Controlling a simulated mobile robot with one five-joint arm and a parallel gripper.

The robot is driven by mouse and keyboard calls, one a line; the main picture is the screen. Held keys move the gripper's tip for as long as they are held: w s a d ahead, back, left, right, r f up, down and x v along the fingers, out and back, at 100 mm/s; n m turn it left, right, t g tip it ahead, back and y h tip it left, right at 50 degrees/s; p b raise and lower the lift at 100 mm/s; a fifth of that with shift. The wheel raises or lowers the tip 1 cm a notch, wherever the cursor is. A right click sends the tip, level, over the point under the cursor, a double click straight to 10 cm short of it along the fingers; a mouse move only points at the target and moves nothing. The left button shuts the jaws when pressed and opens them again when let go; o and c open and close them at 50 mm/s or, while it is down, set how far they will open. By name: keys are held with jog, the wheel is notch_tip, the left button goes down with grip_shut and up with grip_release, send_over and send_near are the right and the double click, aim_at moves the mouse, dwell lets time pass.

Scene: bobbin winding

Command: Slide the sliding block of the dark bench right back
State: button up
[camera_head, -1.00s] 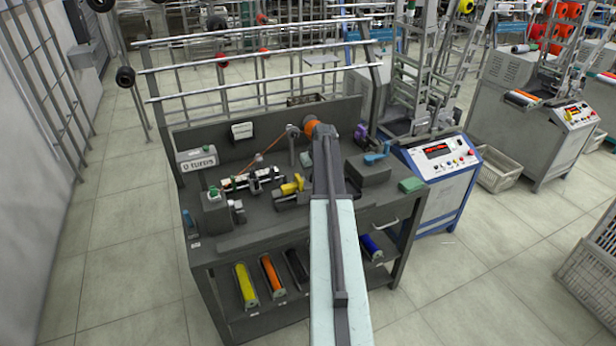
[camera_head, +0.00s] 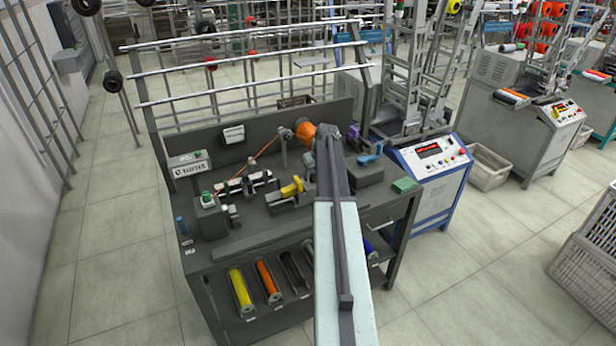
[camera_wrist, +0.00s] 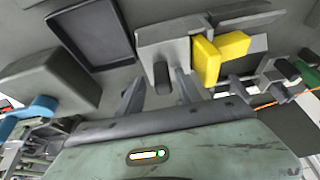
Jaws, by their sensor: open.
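The dark bench (camera_head: 215,255) stands in the middle of the head view. A grey slide unit with a yellow block (camera_head: 292,188) sits on its top, just left of my arm. In the wrist view the yellow block (camera_wrist: 220,55) is right of my fingers. Beside it is a grey bracket-like block (camera_wrist: 165,52) with a dark rounded knob (camera_wrist: 162,78); I take this to be the sliding block, but am not certain. My gripper (camera_wrist: 160,82) is open, its fingers to either side of the knob in the picture; contact cannot be told. My arm hides the gripper in the head view.
A winder (camera_head: 247,184) with an orange thread is left on the bench. A dark box (camera_head: 367,173) with a blue handle (camera_head: 368,155) is at right. A dark tray (camera_wrist: 90,32) lies near my fingers. Several coloured bobbins lie on the lower shelf. A blue-white control cabinet (camera_head: 432,160) stands right.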

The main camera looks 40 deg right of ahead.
jog(key=shift+r, duration=0.15)
jog(key=p+v, duration=0.7)
jog(key=shift+s+r, duration=0.25)
jog(key=shift+a, duration=0.1)
